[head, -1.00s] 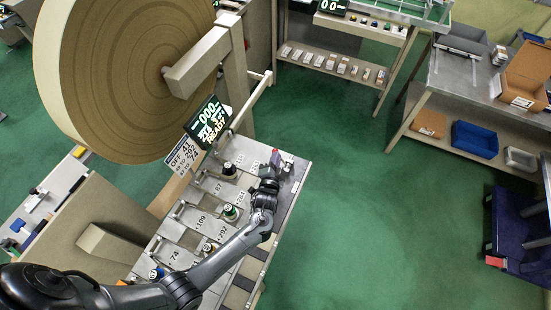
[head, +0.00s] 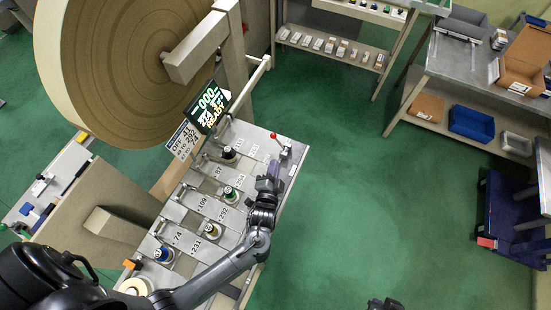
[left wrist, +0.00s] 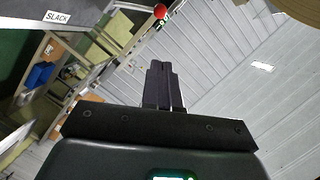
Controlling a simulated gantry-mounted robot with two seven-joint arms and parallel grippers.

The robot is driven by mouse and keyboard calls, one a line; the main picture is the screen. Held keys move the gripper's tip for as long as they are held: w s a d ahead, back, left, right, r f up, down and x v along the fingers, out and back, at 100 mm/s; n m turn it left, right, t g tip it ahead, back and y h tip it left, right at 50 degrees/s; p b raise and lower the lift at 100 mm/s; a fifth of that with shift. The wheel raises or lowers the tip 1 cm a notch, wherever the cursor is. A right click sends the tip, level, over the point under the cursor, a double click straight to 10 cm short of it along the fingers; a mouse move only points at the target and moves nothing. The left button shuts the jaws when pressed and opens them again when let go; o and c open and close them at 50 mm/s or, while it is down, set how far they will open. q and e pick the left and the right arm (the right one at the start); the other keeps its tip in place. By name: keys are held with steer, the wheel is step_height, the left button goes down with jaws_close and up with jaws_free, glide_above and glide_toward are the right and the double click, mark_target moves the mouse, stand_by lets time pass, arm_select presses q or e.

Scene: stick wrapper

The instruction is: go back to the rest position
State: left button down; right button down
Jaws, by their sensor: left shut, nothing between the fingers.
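My left gripper (head: 274,168) is over the right part of the grey machine panel (head: 190,208). It is shut and empty, and its closed fingers (left wrist: 161,72) also show in the left wrist view. A lever with a red ball (head: 273,135) stands at the panel's far right corner, apart from the fingertips. The red ball also shows beyond the fingers in the left wrist view (left wrist: 160,11). A dark part at the bottom edge looks like the tip of my right gripper (head: 385,304); its fingers are too cut off to read.
A large brown roll (head: 120,75) and a lit display (head: 209,105) stand at the left. Several knobs, such as a green-topped one (head: 229,192), rise from the panel. A workbench with an open carton (head: 522,65) is at the right. Green floor (head: 370,190) lies clear between.

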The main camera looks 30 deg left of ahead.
arm_select(q)
steer(key=shift+s+d+r, duration=0.1)
steer(key=shift+s, duration=0.15)
stand_by(0.3)
steer(key=s+a+r+g+h+p, duration=0.35)
steer(key=s+r+p, duration=0.55)
steer(key=r+p, duration=0.3)
steer(key=s+d+r+n+g+h, duration=0.2)
steer(key=s+r+g, duration=0.5)
steer(key=s, duration=0.4)
steer(key=d+n, duration=0.1)
steer(key=n, duration=0.1)
steer(key=shift+s+d+r+n+g+h, duration=0.2)
steer(key=shift+s+n+g+h, duration=0.1)
steer(key=shift+s+g+h, duration=0.1)
